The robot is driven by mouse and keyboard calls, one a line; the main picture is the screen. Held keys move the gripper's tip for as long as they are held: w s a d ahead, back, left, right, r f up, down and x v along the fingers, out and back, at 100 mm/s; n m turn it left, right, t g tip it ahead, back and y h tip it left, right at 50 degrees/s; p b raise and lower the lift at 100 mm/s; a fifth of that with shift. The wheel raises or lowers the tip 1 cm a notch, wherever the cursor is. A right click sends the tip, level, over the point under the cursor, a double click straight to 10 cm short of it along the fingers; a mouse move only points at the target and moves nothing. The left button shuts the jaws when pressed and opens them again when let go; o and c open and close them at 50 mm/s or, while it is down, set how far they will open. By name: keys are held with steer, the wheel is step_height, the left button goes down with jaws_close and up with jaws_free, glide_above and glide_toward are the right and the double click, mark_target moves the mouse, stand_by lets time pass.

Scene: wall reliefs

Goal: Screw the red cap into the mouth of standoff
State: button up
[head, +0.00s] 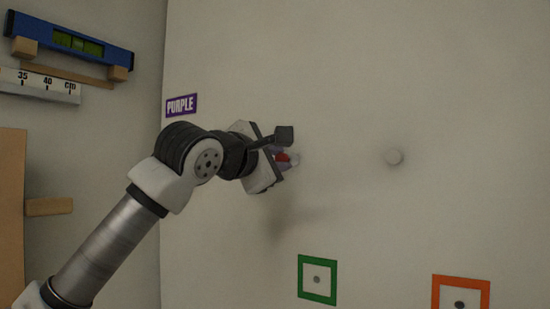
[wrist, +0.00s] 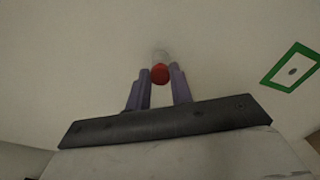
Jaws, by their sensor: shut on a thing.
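My gripper (head: 280,163) is at the wall, its two purple fingers shut on the red cap (head: 282,157). In the wrist view the red cap (wrist: 160,74) sits between the fingertips of my gripper (wrist: 161,78). The fingers partly hide the cap in the head view.
Green (head: 317,280) and orange (head: 460,292) square frames are lower down. A PURPLE label (head: 181,105) is at upper left. A blue level (head: 70,41) and a ruler (head: 40,85) are on the side wall.

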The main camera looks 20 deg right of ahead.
steer(key=shift+w+d, duration=0.2)
steer(key=shift+d, duration=0.05)
steer(key=o, duration=1)
steer(key=b+v, duration=0.3)
steer(key=v, duration=1)
steer(key=shift+s+a+b, duration=0.25)
steer(key=shift+a+b, duration=0.05)
